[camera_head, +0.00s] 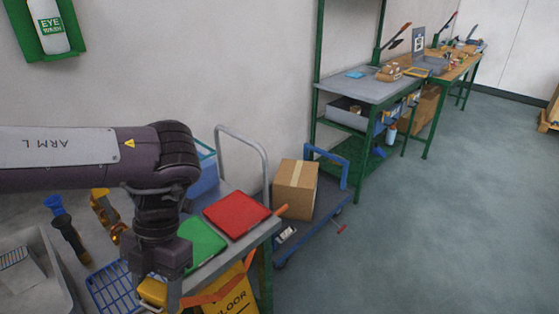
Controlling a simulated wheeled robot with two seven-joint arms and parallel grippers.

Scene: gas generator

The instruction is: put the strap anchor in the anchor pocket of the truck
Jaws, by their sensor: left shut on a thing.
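My left gripper (165,288) points down over the front of the near bench, and its fingertips are at the bottom of the picture. An orange strap (212,294) runs from the gripper to the right, past the bench's edge. My right gripper is not in view.
A cardboard box (296,189) stands on the truck. The bench holds a red tray (237,212), a green tray (200,243), a blue wire basket (112,289) and tools.

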